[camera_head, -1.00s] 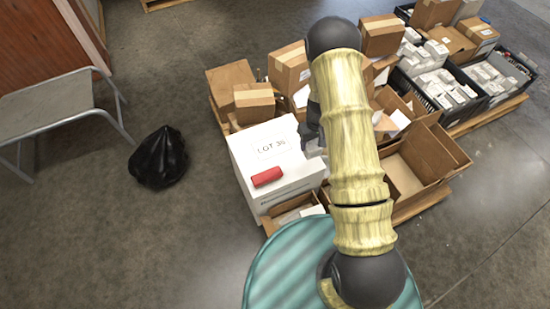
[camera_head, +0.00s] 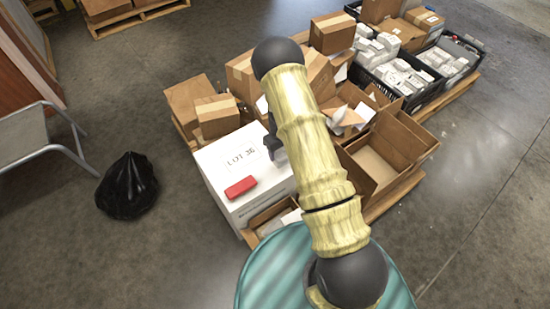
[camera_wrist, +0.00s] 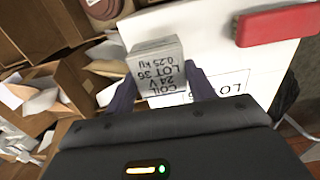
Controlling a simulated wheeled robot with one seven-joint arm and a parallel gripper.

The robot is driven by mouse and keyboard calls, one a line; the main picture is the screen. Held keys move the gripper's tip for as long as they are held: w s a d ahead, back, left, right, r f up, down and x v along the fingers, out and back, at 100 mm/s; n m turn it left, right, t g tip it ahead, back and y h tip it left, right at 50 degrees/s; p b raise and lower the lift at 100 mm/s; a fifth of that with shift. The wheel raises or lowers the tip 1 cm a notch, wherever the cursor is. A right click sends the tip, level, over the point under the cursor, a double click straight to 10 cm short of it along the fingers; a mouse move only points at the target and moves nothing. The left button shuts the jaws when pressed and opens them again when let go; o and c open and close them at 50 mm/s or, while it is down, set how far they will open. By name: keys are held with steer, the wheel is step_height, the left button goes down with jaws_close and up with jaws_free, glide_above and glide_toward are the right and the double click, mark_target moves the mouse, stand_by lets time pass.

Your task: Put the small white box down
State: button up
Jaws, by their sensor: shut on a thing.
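The small white box (camera_wrist: 157,66), greyish in this light and printed "COIL 24 V LOT 36", is between the two fingers of my gripper (camera_wrist: 160,84) in the wrist view. My gripper is shut on it. In the head view my gripper (camera_head: 275,146) is over the right edge of a large white box (camera_head: 222,180) with a "LOT 36" label, and my arm hides most of the gripper. The small box (camera_head: 279,156) barely shows there. I cannot tell whether it touches the large box's top.
A red object (camera_head: 240,187) lies on the large box's top, near its front; the top around it is clear. Open cartons (camera_head: 375,165) stand to the right, closed cartons (camera_head: 216,115) behind. A black bag (camera_head: 128,186) and a grey bench (camera_head: 22,135) are at left.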

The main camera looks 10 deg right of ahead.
mark_target(280, 158)
steer(key=shift+f, duration=0.3)
steer(key=shift+f, duration=1.9)
steer(key=o, duration=1.2)
steer(key=shift+f, duration=0.1)
steer(key=shift+c, duration=0.2)
step_height(280, 158, up, 12)
steer(key=shift+r+p, duration=0.15)
steer(key=shift+p, duration=0.25)
